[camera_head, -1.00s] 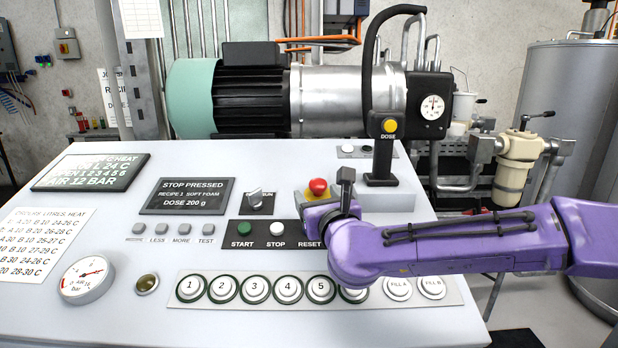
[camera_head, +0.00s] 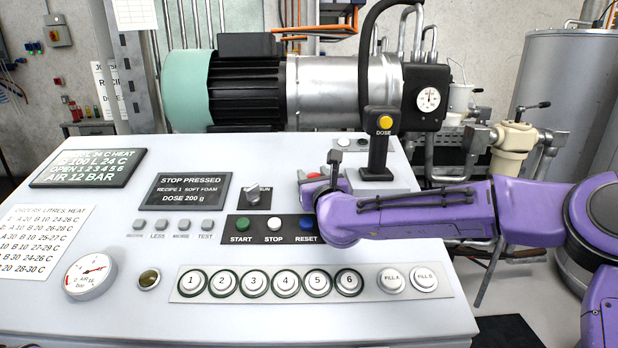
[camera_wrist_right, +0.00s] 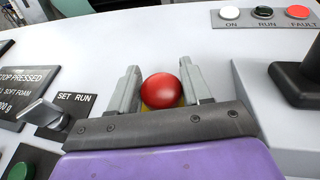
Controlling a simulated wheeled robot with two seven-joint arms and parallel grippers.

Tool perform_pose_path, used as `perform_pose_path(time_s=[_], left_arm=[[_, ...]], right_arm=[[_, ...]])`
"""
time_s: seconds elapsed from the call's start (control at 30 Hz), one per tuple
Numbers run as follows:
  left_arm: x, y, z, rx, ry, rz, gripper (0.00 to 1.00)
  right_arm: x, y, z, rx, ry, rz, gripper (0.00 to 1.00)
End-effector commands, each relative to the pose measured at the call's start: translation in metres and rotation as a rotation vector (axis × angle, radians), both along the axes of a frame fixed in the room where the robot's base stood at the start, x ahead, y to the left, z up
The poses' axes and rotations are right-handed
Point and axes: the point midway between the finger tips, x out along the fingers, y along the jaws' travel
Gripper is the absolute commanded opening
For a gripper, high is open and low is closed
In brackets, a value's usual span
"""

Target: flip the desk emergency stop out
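The emergency stop is a red mushroom button (camera_wrist_right: 161,90) on a yellow base in the right wrist view. In the head view it is mostly hidden, with a little red (camera_head: 314,175) showing at my right gripper (camera_head: 318,181). In the right wrist view the right gripper's grey fingers (camera_wrist_right: 160,85) stand apart, one on each side of the button and very close to it. I cannot tell whether they touch or grip it. The screen (camera_head: 187,191) reads STOP PRESSED. My left gripper is not in view.
The SET/RUN selector (camera_head: 255,195) is left of the gripper. The DOSE post (camera_head: 380,150) stands close on the right. Green START (camera_head: 242,224), white STOP (camera_head: 274,224) and blue RESET (camera_head: 306,224) buttons lie in front, above a row of numbered buttons.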

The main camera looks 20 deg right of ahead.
Motion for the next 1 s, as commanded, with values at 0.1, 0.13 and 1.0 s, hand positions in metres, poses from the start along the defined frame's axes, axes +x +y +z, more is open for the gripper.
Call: perform_pose_path(time_s=[0.1,0.13,1.0], left_arm=[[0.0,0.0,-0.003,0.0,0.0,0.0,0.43],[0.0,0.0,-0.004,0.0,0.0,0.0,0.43],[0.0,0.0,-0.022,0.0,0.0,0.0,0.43]], right_arm=[[-0.002,0.0,0.006,0.004,-0.001,-0.002,0.0],[-0.003,0.001,0.009,0.003,-0.002,-0.001,0.0],[-0.047,0.004,0.011,0.003,-0.005,0.002,0.69]])
